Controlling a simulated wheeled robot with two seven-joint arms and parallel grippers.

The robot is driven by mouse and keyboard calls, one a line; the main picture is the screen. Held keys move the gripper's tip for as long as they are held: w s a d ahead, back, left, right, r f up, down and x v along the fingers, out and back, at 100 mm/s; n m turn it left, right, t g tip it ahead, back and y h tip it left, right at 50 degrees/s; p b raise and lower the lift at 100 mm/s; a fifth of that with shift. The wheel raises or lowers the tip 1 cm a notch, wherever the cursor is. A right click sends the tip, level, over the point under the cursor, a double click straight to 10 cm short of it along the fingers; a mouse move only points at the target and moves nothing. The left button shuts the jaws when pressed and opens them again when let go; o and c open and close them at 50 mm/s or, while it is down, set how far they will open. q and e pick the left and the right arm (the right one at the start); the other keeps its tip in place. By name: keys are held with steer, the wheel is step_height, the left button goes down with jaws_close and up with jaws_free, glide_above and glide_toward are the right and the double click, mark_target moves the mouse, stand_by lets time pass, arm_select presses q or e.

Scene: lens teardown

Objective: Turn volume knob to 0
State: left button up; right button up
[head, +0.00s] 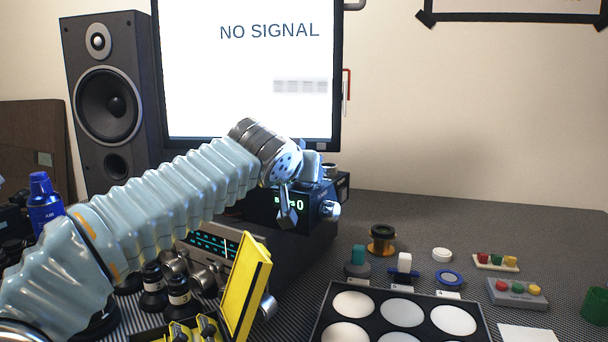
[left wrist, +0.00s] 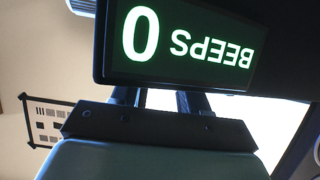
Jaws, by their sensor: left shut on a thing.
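A dark box (head: 262,212) with a lit display stands below the monitor. In the head view its display reads 0 in part, the rest covered by my arm. In the left wrist view the display (left wrist: 180,42) reads "0 BEEPS", upside down. My left gripper (head: 288,208) is at the box's front, shut on what I take to be the volume knob. The held part is hidden behind my fingers and, in the left wrist view, below the display. A silver round knob (head: 330,210) shows just right of the gripper. My right gripper is not in view.
A black tray (head: 373,304) with white discs lies at the front. Small parts and a button box (head: 516,292) lie to the right. A yellow panel (head: 247,285) stands close below my left arm. A monitor (head: 248,75) and a speaker (head: 108,100) stand behind.

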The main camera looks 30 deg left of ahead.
arm_select(q)
steer(key=shift+f+n+g+y+b, duration=0.15)
steer(key=shift+n+g+y+b, duration=0.2)
steer(key=shift+n+y, duration=0.95)
steer(key=shift+y, duration=0.1)
steer(key=shift+r+n+g+y, duration=0.2)
steer(key=shift+n+g+y, duration=0.55)
steer(key=shift+n+y, duration=0.35)
steer(key=shift+n+g+y+p, duration=0.6)
steer(key=shift+n+g+y, duration=0.1)
steer(key=shift+n, duration=0.1)
steer(key=o, duration=1)
steer(key=shift+c, duration=0.2)
